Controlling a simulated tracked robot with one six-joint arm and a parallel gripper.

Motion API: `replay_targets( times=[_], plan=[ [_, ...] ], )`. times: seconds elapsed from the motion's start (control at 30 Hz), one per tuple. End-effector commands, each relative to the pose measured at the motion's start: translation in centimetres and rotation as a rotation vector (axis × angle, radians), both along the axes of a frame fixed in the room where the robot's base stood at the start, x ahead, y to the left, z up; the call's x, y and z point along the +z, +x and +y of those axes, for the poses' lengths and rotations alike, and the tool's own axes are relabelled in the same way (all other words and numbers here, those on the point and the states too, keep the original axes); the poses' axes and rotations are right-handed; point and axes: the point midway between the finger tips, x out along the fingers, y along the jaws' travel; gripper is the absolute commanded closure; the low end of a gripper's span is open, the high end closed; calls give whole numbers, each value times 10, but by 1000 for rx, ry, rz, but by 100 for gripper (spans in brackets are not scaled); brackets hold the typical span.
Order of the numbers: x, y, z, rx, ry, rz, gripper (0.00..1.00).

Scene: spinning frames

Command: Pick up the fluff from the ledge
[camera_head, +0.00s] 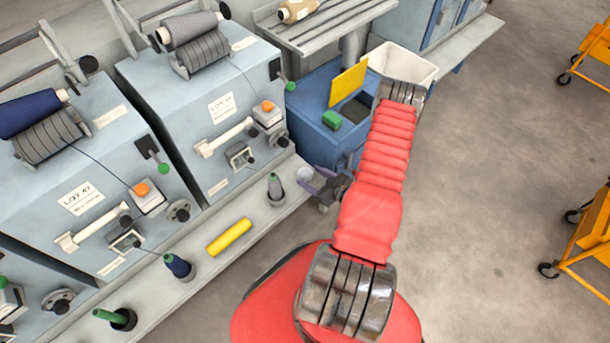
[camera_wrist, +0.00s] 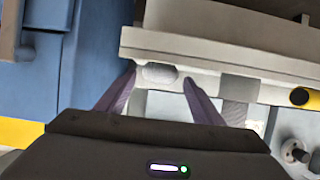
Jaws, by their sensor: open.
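A pale grey, rounded lump of fluff (camera_head: 304,173) lies at the far end of the long grey ledge (camera_head: 272,210) in the head view. In the wrist view the fluff (camera_wrist: 160,73) sits at the ledge's edge (camera_wrist: 230,65), between my two purple fingers. My gripper (camera_head: 312,187) is open, with its fingers on either side of the fluff. I cannot tell whether either finger touches it. My red arm hides part of the area around the gripper in the head view.
A grey cone (camera_head: 275,187), a yellow tube (camera_head: 229,237) and a dark blue bobbin (camera_head: 177,265) stand or lie along the ledge. Grey spinning machines (camera_head: 190,95) rise behind it. A blue cabinet (camera_head: 318,105) is close beyond my gripper. Open floor (camera_head: 490,180) lies at right.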

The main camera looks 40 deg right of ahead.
Motion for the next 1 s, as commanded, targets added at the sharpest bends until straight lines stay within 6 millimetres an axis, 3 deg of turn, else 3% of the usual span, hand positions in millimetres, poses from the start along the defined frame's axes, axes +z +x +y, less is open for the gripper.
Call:
replay_targets(
  times=[0.3, 0.9, 1.0],
  plan=[
    [-12, 34, 1, 2, 0, 1, 39],
    [-13, 37, 1, 0, 0, 0, 39],
    [-13, 36, 1, 0, 0, 0, 46]
  ],
)
